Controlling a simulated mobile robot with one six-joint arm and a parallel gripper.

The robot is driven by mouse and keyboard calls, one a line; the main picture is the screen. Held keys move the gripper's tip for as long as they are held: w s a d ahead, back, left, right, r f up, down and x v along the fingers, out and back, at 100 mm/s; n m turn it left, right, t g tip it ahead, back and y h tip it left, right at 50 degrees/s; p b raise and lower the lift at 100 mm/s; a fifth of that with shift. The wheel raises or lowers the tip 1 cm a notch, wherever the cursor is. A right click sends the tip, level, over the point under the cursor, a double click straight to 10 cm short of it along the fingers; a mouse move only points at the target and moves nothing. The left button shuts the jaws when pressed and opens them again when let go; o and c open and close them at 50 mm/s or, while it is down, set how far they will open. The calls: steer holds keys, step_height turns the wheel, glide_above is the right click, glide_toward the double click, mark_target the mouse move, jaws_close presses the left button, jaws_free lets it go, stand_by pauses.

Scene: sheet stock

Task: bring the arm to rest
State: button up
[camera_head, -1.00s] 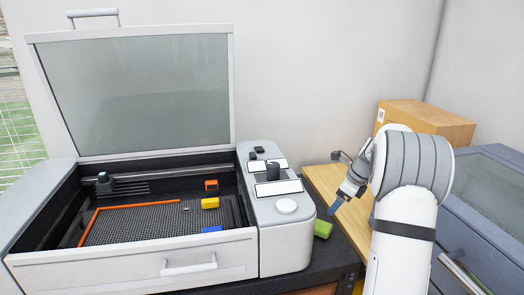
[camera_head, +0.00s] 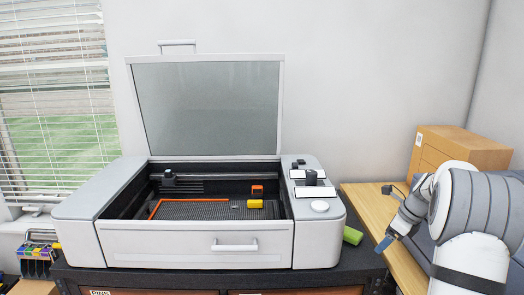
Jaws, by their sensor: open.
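My gripper (camera_head: 386,240) is at the right side of the picture, in front of a wooden bench top. It points down and to the left, with a blue tip showing. It is open, and I see nothing held in it. My white and grey arm is folded close at the right edge and hides part of what is behind it. The gripper is to the right of the machine and apart from it.
A grey machine (camera_head: 255,240) with its lid (camera_head: 208,108) raised stands on a dark bench. A yellow block (camera_head: 255,204) and an orange piece (camera_head: 257,189) are inside. A cardboard box (camera_head: 455,148) stands behind my arm.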

steer(key=s+a+r+n+h, duration=0.1)
steer(key=s+a+r+n, duration=0.3)
steer(key=s+a+n, duration=0.25)
steer(key=s+a+r+n+h, duration=0.1)
steer(key=s+a+r+n, duration=0.2)
steer(key=s+a+n, duration=0.4)
steer(key=s+a+f+n, duration=0.1)
steer(key=s+a+n, duration=0.3)
steer(key=s+n, duration=0.2)
steer(key=s+a+n+h, duration=0.1)
steer(key=s+a+n, duration=0.3)
steer(key=s+n, duration=0.3)
steer(key=s, duration=0.4)
steer(key=shift+s+a+f, duration=0.3)
steer(key=shift+f, duration=0.05)
